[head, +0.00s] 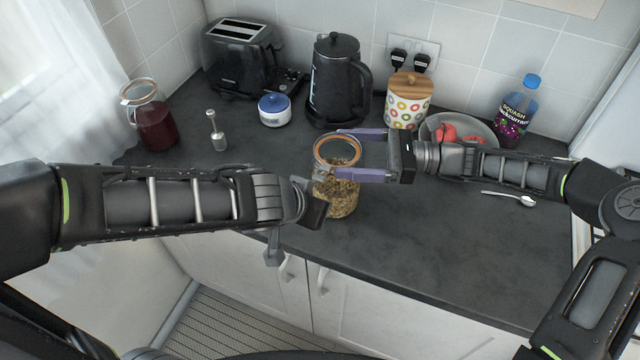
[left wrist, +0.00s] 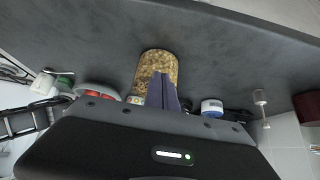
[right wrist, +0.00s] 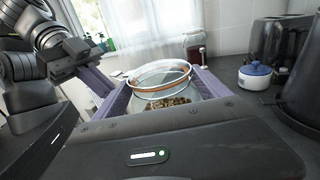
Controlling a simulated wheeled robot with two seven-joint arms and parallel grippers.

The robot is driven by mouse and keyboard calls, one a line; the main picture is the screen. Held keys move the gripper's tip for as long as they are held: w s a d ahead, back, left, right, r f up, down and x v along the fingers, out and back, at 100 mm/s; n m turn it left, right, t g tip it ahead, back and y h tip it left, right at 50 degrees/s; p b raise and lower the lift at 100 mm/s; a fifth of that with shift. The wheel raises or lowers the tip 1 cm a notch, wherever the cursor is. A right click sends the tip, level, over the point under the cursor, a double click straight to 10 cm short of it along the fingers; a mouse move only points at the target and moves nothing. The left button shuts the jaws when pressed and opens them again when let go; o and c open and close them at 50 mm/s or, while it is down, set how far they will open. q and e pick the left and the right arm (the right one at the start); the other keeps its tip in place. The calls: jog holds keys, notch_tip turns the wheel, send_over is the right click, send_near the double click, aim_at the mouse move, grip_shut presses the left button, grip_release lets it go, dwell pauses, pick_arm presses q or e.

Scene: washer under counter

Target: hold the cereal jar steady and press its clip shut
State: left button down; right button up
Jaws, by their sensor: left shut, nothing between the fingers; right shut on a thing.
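The cereal jar (head: 337,198) is a clear glass jar of cereal with an orange seal ring near its lid. It stands upright near the counter's front edge. My right gripper (head: 342,153) comes in from the right with its purple fingers shut on the jar's upper part, one on each side; the right wrist view shows the lid (right wrist: 160,75) between them. My left gripper (left wrist: 164,88) is shut and empty, beside the jar on its near left; its fingertips overlap the jar in the left wrist view. The clip cannot be made out clearly.
A toaster (head: 240,62), blue-and-white pot (head: 275,110), kettle (head: 337,85) and spotted canister (head: 408,103) stand behind. A fruit bowl (head: 478,128), squash bottle (head: 518,108) and spoon (head: 510,197) are right. A red-filled jar (head: 155,125) is left. The front-right counter is clear.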

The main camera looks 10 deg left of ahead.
pick_arm(q)
jog(key=shift+r, duration=0.75)
jog(key=v, duration=1.2)
jog(key=shift+d, duration=0.15)
